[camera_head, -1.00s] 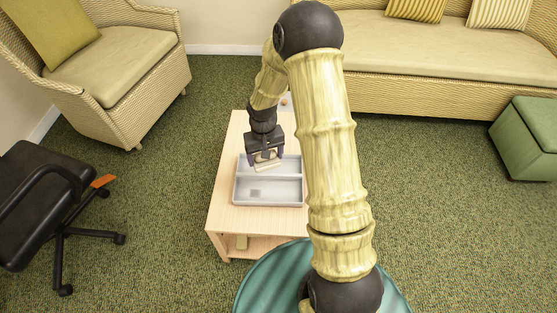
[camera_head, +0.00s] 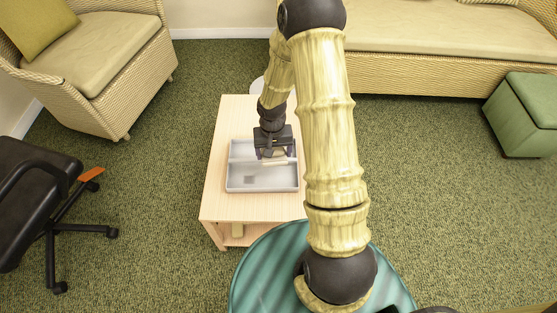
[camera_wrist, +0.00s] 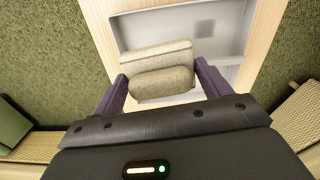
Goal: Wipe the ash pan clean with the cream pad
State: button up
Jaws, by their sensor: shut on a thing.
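The ash pan (camera_head: 232,179) is a shallow pale grey tray with a divider, lying on the small wooden table. A square dark grey smudge (camera_head: 249,180) shows in its near-left part and also in the wrist view (camera_wrist: 205,28). My gripper (camera_head: 273,154) is over the right half of the pan, pointing down. It is shut on the cream pad (camera_wrist: 157,70), a block with a rounded grip between my purple fingers. The pad is at or just above the pan, apart from the smudge; I cannot tell whether it touches. My arm hides part of the pan's far side.
The wooden table (camera_head: 222,150) has bare top left of the pan. A round teal table (camera_head: 262,270) stands in front. A wicker armchair (camera_head: 95,80), black office chair (camera_head: 40,190), sofa (camera_head: 440,70) and green ottoman (camera_head: 525,115) surround open carpet.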

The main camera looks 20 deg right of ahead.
aim_at(279, 158)
jog(key=shift+s+d+f+m, duration=0.25)
jog(key=shift+s+f, duration=0.05)
jog(key=shift+f, duration=0.2)
jog(key=shift+s+d+f+m, duration=0.25)
jog(key=shift+s+f, duration=0.05)
jog(key=shift+f, duration=0.2)
jog(key=shift+s+a+r, duration=0.1)
jog(key=shift+s+a, duration=0.05)
jog(key=shift+d+f+b, duration=0.2)
jog(key=shift+f+b, duration=0.15)
jog(key=shift+b, duration=0.1)
notch_tip(279, 158, down, 4)
jog(key=b, duration=0.3)
jog(key=shift+b, duration=0.4)
jog(key=shift+a+f+b, duration=0.1)
jog(key=shift+f+b, duration=1.35)
jog(key=shift+f, duration=0.65)
jog(key=shift+f+b, duration=0.35)
jog(key=shift+f, duration=0.2)
